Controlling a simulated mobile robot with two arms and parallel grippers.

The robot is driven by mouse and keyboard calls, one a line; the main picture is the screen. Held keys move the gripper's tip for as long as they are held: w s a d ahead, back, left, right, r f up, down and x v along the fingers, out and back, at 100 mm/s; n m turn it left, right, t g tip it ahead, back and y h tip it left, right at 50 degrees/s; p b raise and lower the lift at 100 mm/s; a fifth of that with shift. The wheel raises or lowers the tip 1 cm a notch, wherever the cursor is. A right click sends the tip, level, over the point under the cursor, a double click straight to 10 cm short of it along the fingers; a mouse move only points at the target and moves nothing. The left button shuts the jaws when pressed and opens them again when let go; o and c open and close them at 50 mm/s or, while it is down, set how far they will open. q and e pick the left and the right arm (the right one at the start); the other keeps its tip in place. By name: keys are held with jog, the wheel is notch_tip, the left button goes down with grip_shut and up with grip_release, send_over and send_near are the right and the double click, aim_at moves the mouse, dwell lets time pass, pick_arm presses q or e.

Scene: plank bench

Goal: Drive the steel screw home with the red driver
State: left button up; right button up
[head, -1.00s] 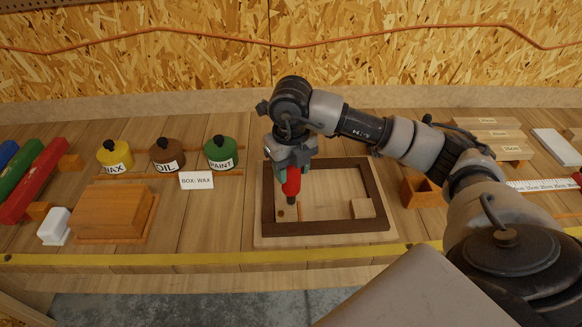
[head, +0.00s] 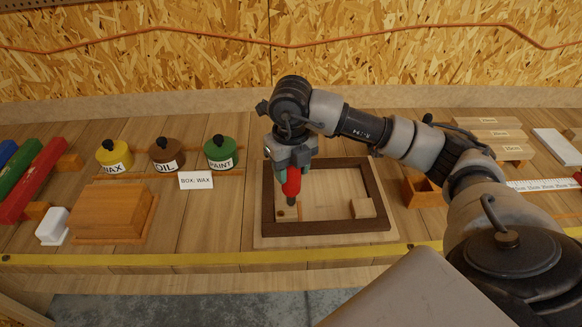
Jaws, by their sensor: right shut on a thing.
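My right gripper (head: 291,164) is shut on the red driver (head: 291,186) and holds it upright, tip down. The driver's dark tip is over the front left corner of the dark wooden frame (head: 378,192). A small block (head: 282,212) sits in that corner, with a small brassy spot on its top, just left of the tip. I cannot make out the steel screw; the tip may hide it, and I cannot tell whether the tip touches anything. My left gripper is out of view.
A second small block (head: 362,208) sits in the frame's front right corner. Left stand a wooden box (head: 112,212), a white block (head: 53,226), a card (head: 196,180) and yellow, brown and green pots (head: 220,152). A small open wooden box (head: 420,191) is right of the frame.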

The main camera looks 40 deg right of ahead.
jog(key=shift+f+b, duration=0.15)
jog(key=shift+b, duration=0.3)
dwell(1.2)
jog(key=shift+r+p, duration=0.65)
jog(key=shift+r, duration=0.3)
jog(key=shift+r+p, duration=1.6)
jog(key=shift+r, duration=1)
